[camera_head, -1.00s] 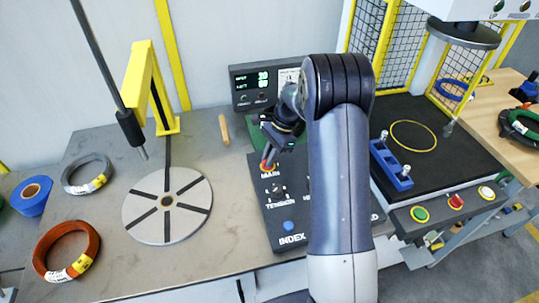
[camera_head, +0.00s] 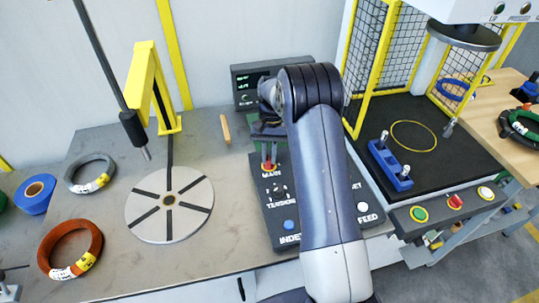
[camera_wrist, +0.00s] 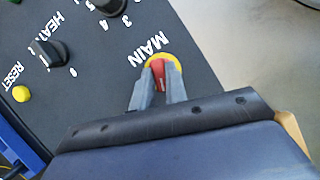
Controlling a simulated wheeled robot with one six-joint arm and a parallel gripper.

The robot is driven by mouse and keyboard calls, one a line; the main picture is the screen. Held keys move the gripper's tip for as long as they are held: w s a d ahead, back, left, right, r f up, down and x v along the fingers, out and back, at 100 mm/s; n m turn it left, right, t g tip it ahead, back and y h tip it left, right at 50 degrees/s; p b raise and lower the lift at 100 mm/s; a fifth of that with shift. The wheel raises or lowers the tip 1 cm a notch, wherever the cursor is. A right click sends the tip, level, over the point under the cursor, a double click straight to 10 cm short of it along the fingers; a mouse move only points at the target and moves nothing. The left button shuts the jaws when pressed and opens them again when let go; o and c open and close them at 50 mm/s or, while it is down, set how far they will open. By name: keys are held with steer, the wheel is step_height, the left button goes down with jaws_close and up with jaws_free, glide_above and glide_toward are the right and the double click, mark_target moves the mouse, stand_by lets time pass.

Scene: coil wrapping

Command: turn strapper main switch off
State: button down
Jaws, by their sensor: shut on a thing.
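The main switch is a red knob on a yellow disc (camera_wrist: 151,61) beside the label MAIN on the dark control panel (camera_wrist: 95,70). In the wrist view my gripper (camera_wrist: 158,80) is shut on the red knob (camera_wrist: 158,72), one finger on each side. In the head view my gripper (camera_head: 268,158) points down at the red knob just above the MAIN label, and my arm hides part of the panel.
The panel also bears a black HEAT knob (camera_wrist: 46,53), a yellow RESET button (camera_wrist: 21,93) and a blue INDEX button (camera_head: 289,225). The round turntable (camera_head: 169,205) lies left. The blue fixture (camera_head: 390,165) stands right.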

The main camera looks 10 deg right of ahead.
steer(key=shift+a+n+h, duration=0.1)
steer(key=shift+n+h, duration=0.7)
steer(key=shift+n, duration=1.1)
steer(key=c, duration=1.4)
jaws_free()
steer(key=shift+c, duration=0.2)
steer(key=b+v, duration=0.1)
steer(key=v, duration=1)
steer(key=shift+f, duration=0.15)
steer(key=p+x, duration=0.1)
steer(key=x, duration=0.9)
steer(key=shift+s+f, duration=0.2)
steer(key=shift+f, duration=0.1)
